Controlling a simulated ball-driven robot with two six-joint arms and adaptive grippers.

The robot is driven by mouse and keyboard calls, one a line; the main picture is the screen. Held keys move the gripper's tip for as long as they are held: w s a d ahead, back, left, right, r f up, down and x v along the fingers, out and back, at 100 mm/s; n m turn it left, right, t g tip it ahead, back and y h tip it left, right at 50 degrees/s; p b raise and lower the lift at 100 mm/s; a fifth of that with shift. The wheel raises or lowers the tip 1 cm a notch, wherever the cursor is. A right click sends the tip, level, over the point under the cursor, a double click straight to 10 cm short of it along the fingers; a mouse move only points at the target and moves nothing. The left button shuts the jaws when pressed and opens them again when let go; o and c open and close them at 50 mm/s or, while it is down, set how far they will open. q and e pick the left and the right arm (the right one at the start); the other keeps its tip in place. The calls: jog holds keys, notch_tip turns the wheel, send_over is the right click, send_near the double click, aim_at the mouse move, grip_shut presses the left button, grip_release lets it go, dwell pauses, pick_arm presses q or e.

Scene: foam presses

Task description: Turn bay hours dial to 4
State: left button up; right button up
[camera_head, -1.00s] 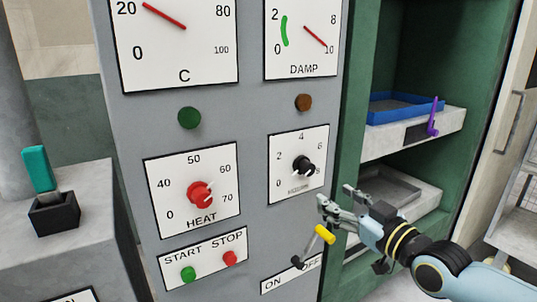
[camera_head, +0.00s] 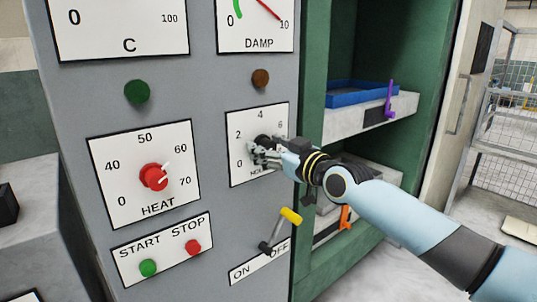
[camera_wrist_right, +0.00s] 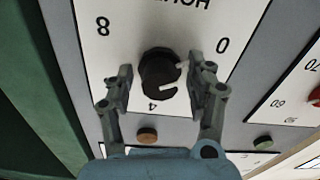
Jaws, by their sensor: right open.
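The hours dial is a black knob (camera_wrist_right: 158,70) on a white plate (camera_wrist_right: 105,60), which also shows in the head view (camera_head: 242,122). In the wrist view the plate appears upside down, with 8 at left, 0 at right and 4 below the knob. White marks show on the knob's lower and right sides; I cannot tell surely which number it points to. My right gripper (camera_wrist_right: 160,80) is open, one finger on each side of the knob, close to it. In the head view my right gripper (camera_head: 263,152) covers much of the knob. My left gripper is not in view.
The red heat dial (camera_head: 153,177) is left of the hours plate. A yellow-tipped lever (camera_head: 282,228) stands below it, with start and stop buttons at lower left. Right of the panel is a green bay with a blue tray (camera_head: 350,95) and a purple handle (camera_head: 389,98).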

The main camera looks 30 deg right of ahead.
jog(key=shift+c, duration=0.3)
grip_shut()
jog(key=shift+m, duration=0.3)
jog(key=m+p, duration=0.1)
jog(key=m, duration=0.4)
jog(key=shift+m, duration=0.3)
jog(key=m, duration=0.6)
jog(key=shift+p, duration=0.35)
jog(key=m, duration=0.5)
jog(key=shift+d+m+p, duration=0.1)
jog(key=shift+m+p, duration=0.2)
jog(key=shift+p, duration=0.05)
jog(key=m, duration=0.5)
jog(key=shift+m, duration=0.4)
